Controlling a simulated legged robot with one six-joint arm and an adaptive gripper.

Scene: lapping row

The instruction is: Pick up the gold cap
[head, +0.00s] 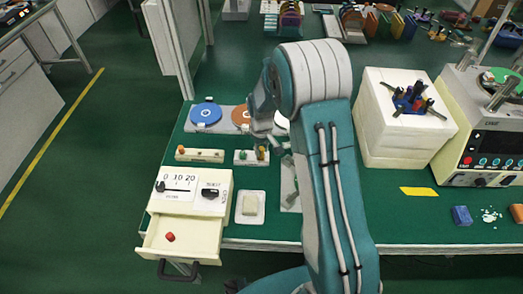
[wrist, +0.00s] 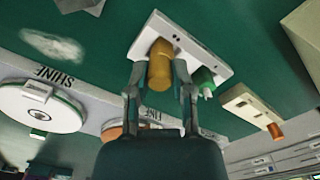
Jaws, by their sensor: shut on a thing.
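The gold cap (wrist: 160,66) is a short yellow-gold cylinder. In the wrist view it stands between the two fingers of my gripper (wrist: 160,84), which is shut on it. The cap is at a white block (wrist: 187,38) with dark holes; I cannot tell whether it is seated or slightly raised. A green cap (wrist: 203,79) is on the same block, just right of the right finger. In the head view the gold cap (head: 261,154) is small and partly hidden by my gripper (head: 268,148), at the right end of the white block (head: 248,161).
A cream block (head: 205,156) with an orange cap (head: 181,150) stands to the left. In front are a cream box with an open drawer (head: 185,238) and a pale pad on a tray (head: 250,206). Blue (head: 206,113) and orange (head: 241,115) discs lie behind. A white box (head: 398,130) stands right.

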